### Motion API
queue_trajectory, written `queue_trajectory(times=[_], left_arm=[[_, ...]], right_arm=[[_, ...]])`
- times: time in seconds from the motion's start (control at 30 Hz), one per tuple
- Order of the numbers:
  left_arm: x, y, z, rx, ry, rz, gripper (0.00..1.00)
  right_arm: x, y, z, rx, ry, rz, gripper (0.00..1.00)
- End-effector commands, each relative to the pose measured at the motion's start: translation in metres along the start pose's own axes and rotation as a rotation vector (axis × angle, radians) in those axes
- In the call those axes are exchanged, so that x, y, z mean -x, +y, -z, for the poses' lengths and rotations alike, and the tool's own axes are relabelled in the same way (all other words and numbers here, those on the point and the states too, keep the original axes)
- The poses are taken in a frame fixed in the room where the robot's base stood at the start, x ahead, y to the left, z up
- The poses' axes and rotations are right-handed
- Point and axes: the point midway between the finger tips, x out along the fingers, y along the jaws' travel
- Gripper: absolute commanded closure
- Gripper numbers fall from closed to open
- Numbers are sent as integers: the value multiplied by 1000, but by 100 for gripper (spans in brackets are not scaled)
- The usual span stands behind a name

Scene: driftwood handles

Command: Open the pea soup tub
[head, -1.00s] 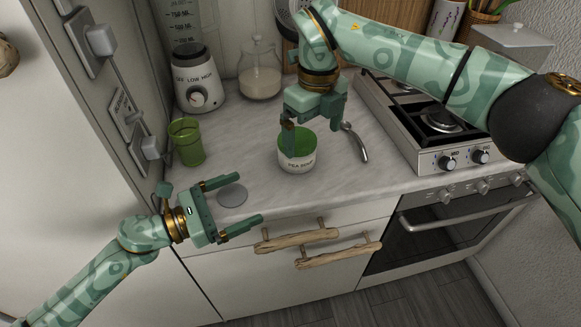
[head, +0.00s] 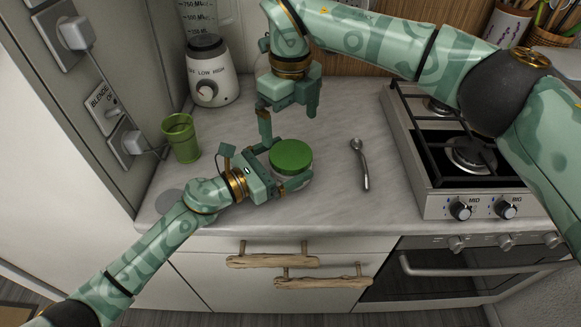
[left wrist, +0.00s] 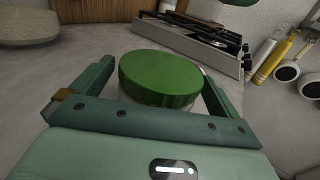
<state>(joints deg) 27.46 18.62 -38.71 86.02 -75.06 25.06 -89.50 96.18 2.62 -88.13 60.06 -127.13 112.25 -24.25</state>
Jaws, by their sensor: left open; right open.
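The pea soup tub (left wrist: 196,105) stands on the counter, mostly hidden under its round green lid (head: 291,156). The lid also shows in the left wrist view (left wrist: 160,78), sitting flat on top. My left gripper (head: 284,165) is open, with one finger on each side of the tub; I cannot tell whether they touch it. Its fingers also show in the left wrist view (left wrist: 157,74). My right gripper (head: 289,126) is open and empty, pointing down just behind and above the lid.
A green cup (head: 181,138) stands at the left, before a blender (head: 211,75). A spoon (head: 361,164) lies right of the tub, beside the gas stove (head: 460,205). A flat grey disc (head: 169,202) lies near the front left. Drawers with driftwood handles (head: 272,262) are below the counter.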

Motion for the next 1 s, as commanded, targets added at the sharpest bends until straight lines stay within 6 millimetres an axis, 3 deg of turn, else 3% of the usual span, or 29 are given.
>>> queue_trajectory(times=[0.17, 0.4, 0.7, 0.87, 1.0], left_arm=[[0, 0, 0, 0, 0, 0, 0], [0, 0, 0, 0, 0, 0, 58], [0, 0, 0, 1, 0, 0, 58], [0, 0, 0, 1, 0, 0, 58], [0, 0, 0, 1, 0, 0, 58]], right_arm=[[0, 0, 0, 0, 0, 0, 0], [0, 0, 0, 0, 0, 0, 0], [40, 0, -1, 0, -1, 3, 0], [25, 1, 0, 0, 2, -2, 0], [-3, 1, 0, 0, 3, -4, 0]])
